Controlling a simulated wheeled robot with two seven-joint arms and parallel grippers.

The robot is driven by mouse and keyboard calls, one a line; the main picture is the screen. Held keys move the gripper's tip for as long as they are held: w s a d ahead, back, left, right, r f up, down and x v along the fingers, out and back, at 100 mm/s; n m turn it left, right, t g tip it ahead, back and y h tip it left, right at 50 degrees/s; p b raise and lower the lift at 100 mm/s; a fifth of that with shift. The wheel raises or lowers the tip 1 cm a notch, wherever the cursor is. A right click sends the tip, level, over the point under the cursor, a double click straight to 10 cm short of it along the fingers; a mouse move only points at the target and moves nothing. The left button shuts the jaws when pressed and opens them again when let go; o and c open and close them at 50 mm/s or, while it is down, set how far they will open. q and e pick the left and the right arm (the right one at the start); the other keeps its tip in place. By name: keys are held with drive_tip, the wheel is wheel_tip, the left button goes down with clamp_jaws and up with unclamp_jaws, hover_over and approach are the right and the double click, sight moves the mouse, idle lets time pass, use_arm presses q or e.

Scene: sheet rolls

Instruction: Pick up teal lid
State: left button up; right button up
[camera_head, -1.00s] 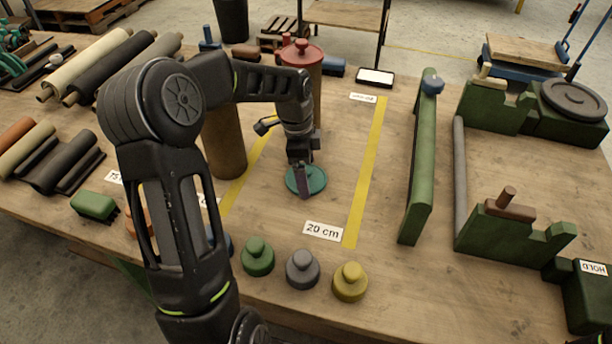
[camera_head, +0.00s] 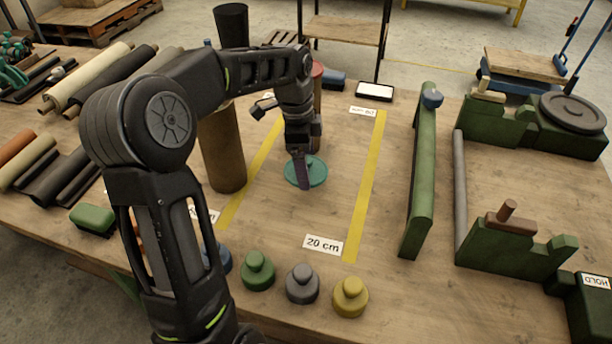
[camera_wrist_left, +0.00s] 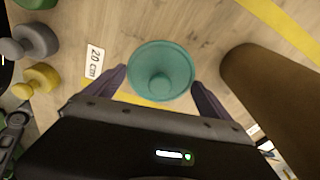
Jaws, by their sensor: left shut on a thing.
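The teal lid (camera_head: 316,173) is a round disc with a knob. It is between the two yellow strips, behind the "20 cm" card (camera_head: 323,245), and looks slightly above the table. My left gripper (camera_head: 303,182) points down from above and is shut on the lid. In the left wrist view, the fingers (camera_wrist_left: 159,82) flank the teal lid (camera_wrist_left: 160,62) on both sides. The gripper hides part of the lid in the head view. My right gripper is not in view.
A tall brown roll (camera_head: 222,155) stands left of the lid. A red-topped roll (camera_head: 317,85) stands behind my gripper, partly hidden. Green (camera_head: 257,270), grey (camera_head: 302,284) and yellow (camera_head: 350,297) knobbed pieces line the front. A green upright board (camera_head: 421,175) stands at right.

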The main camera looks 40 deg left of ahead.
use_arm(q)
wheel_tip(320, 180, up, 2)
drive_tip(key=shift+r, duration=0.15)
drive_tip(key=shift+d, duration=0.1)
idle(0.5)
